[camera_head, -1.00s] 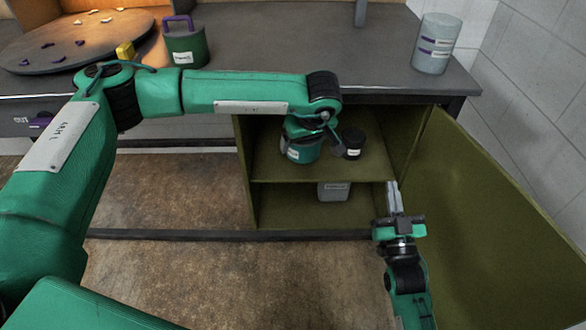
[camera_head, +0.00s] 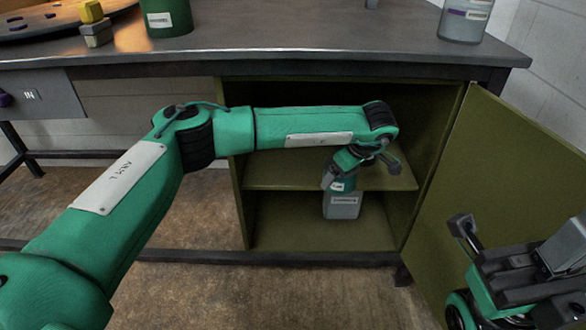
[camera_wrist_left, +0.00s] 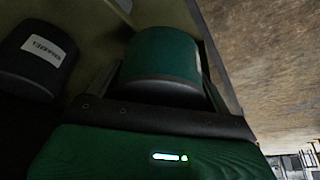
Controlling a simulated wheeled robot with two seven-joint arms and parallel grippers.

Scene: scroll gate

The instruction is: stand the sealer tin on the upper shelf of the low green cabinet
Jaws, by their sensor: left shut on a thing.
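The tin also shows between the fingers in the left wrist view (camera_wrist_left: 165,58). It appears upright; I cannot tell whether its base touches the shelf. A dark tin (camera_wrist_left: 40,50) with a white label is beside it in the wrist view, hidden in the head view. I cannot read the held tin's label. My right gripper (camera_head: 512,262) is at the lower right, near the cabinet door; its jaw opening is unclear.
The cabinet door (camera_head: 500,165) hangs open at right. The workbench top (camera_head: 300,48) lies above, with a green container (camera_head: 166,18) and a grey canister (camera_head: 465,20). The upper shelf's left part looks clear.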

